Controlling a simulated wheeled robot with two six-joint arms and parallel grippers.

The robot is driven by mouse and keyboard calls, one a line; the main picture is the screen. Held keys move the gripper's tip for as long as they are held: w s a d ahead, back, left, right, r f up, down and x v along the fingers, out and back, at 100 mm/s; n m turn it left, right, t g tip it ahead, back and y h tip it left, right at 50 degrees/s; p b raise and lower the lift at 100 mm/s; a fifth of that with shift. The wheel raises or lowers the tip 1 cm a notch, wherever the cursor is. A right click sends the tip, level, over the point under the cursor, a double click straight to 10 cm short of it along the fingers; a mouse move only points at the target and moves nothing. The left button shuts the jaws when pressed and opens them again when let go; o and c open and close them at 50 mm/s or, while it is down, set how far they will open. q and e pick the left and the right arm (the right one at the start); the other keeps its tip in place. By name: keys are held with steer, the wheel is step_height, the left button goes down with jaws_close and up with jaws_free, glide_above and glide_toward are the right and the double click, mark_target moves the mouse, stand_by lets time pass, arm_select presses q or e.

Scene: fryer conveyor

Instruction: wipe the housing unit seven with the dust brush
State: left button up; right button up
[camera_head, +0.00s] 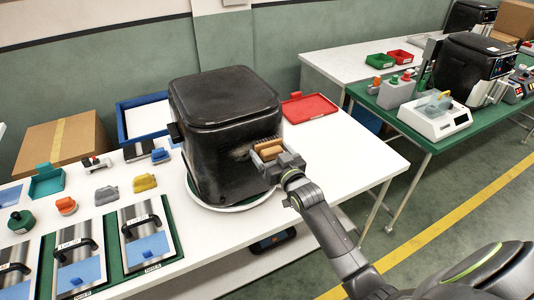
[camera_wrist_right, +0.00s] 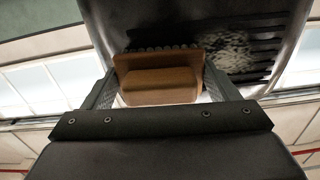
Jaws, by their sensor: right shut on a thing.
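The housing unit (camera_head: 222,120) is a black, rounded box on a white round base (camera_head: 232,204) on the white table. A whitish dusty patch shows on its side, clearer in the right wrist view (camera_wrist_right: 240,50), beside dark slots. My right gripper (camera_head: 277,157) is shut on the wooden dust brush (camera_head: 268,149) at the housing's right side. In the right wrist view the brush (camera_wrist_right: 160,80) sits between the fingers with its dark bristles toward the housing, touching or very close; I cannot tell which. No number is readable on the housing. My left gripper is not in view.
A red tray (camera_head: 308,108) lies right of the housing, and a blue-rimmed tray (camera_head: 143,117) is behind it. Left are a cardboard box (camera_head: 62,143), small coloured tools and panels on a green mat (camera_head: 113,262). A green-topped table (camera_head: 440,131) stands at right.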

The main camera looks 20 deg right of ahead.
steer(key=shift+a+r+p, duration=0.1)
steer(key=shift+a+p, duration=0.6)
steer(key=shift+a, duration=5.05)
steer(key=s+p, duration=0.1)
steer(key=p, duration=0.1)
steer(key=shift+s+r+p, duration=0.1)
steer(key=shift+s+p, duration=0.1)
steer(key=shift+p, duration=0.15)
steer(key=s+b, duration=0.1)
steer(key=s, duration=0.3)
steer(key=shift+s+d+f+b, duration=0.15)
steer(key=shift+s+f+b, duration=0.05)
steer(key=shift+s+b, duration=0.15)
